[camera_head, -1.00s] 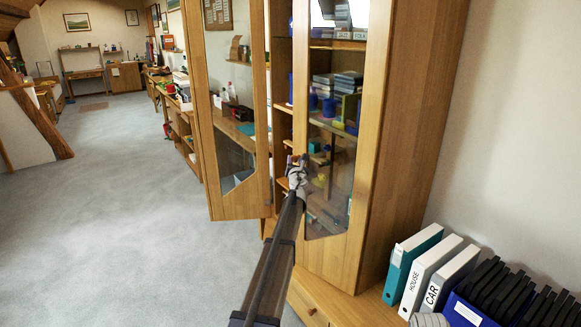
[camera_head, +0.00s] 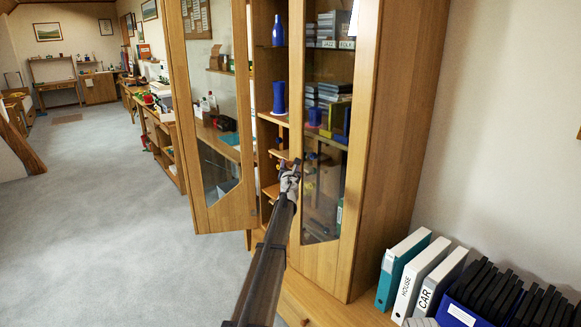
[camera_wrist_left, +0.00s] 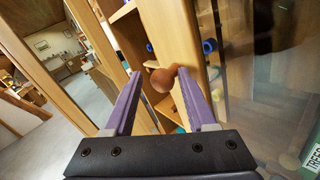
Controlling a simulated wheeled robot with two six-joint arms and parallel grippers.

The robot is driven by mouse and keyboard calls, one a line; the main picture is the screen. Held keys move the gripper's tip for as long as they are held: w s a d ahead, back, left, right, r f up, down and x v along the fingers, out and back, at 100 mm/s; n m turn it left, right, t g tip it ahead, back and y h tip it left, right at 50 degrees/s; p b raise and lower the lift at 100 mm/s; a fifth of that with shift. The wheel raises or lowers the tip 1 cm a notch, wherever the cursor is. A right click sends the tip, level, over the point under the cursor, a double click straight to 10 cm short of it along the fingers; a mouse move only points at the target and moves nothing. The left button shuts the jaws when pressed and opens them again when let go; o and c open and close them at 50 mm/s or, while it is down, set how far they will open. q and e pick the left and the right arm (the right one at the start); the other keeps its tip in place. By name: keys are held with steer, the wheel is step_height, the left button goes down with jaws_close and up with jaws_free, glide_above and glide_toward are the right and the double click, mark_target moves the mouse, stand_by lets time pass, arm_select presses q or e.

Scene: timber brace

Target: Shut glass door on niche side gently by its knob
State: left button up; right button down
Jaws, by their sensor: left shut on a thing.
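The tall wooden cabinet (camera_head: 402,130) has two glass doors. The right glass door (camera_head: 363,120) has its wooden left edge by my left gripper (camera_head: 291,165). The left wrist view shows my left gripper (camera_wrist_left: 160,78) with its purple fingers on either side of a round brown knob (camera_wrist_left: 160,80), shut on it. The knob is on the wooden door frame (camera_wrist_left: 163,35); in the head view my gripper hides it. The left glass door (camera_head: 220,215) stands swung open. My right gripper is not in view.
Shelves between the doors hold a blue bottle (camera_head: 278,30) and blue spools (camera_head: 279,97). Binders (camera_head: 402,270) and a blue box of black folders (camera_head: 462,312) stand on the low wooden surface at right. The grey floor (camera_head: 95,210) at left is clear.

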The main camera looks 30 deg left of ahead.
arm_select(q)
steer(key=o, duration=0.3)
steer(key=shift+w+a+r+y, duration=0.15)
steer(key=shift+w+a, duration=0.1)
steer(key=shift+a, duration=0.35)
steer(key=shift+w+a+r+y, duration=0.15)
steer(key=shift+w+a, duration=0.1)
steer(key=shift+a, duration=0.3)
steer(key=shift+o, duration=0.2)
steer(key=shift+f, duration=0.1)
steer(key=shift+d, duration=0.1)
steer(key=v, duration=0.9)
steer(key=shift+s+d, duration=0.15)
steer(key=shift+d, duration=0.15)
